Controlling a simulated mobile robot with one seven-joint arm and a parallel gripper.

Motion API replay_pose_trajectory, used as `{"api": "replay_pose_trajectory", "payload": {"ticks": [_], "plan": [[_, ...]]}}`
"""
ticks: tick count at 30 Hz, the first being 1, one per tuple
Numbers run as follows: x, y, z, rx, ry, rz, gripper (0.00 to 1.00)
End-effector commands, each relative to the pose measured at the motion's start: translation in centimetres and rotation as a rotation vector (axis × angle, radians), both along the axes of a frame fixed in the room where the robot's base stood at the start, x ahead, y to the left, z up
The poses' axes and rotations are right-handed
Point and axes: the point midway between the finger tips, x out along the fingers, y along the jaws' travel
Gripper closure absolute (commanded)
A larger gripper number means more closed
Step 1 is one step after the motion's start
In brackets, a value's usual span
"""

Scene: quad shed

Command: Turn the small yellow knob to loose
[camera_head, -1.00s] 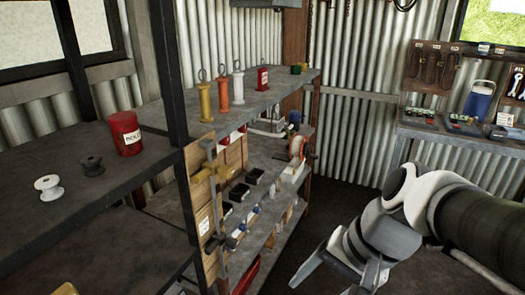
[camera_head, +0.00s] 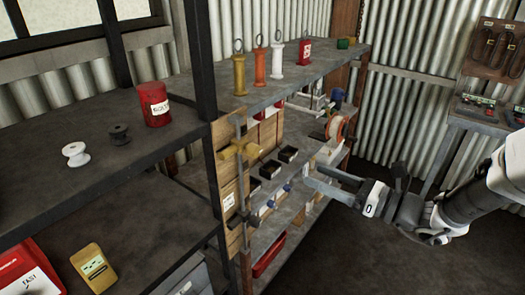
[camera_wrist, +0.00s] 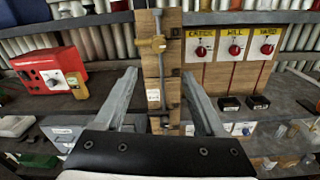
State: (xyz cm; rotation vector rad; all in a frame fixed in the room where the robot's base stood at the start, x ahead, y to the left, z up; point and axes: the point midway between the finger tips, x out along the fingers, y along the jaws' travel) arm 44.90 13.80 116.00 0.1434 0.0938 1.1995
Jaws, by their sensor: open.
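A yellow knob-like fitting (camera_head: 238,149) sits on a vertical metal rod on a wooden board (camera_head: 229,186) at the shelf end. It also shows in the wrist view (camera_wrist: 152,43), above and beyond my fingers. Its marks are too small to read. A darker crosspiece (camera_head: 242,219) sits lower on the rod. My gripper (camera_head: 314,178) is open and empty, right of the board in the head view. In the wrist view my fingers (camera_wrist: 158,80) straddle the line of the rod, apart from the yellow fitting.
Three red dials on yellow labels (camera_wrist: 235,48) are right of the rod, with black boxes (camera_wrist: 243,103) below. A red box with a dial (camera_wrist: 52,80) is left. Shelves hold a red can (camera_head: 154,104), spools and coloured cylinders. Open floor lies right.

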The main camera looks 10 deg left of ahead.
Motion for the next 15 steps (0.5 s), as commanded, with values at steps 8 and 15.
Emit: {"api": "replay_pose_trajectory", "payload": {"ticks": [8, 15], "plan": [[1.7, 5.1, 0.0, -0.001, -0.001, 0.008, 0.28], [3.6, 10.1, 0.0, -0.003, -0.002, 0.009, 0.28]]}}
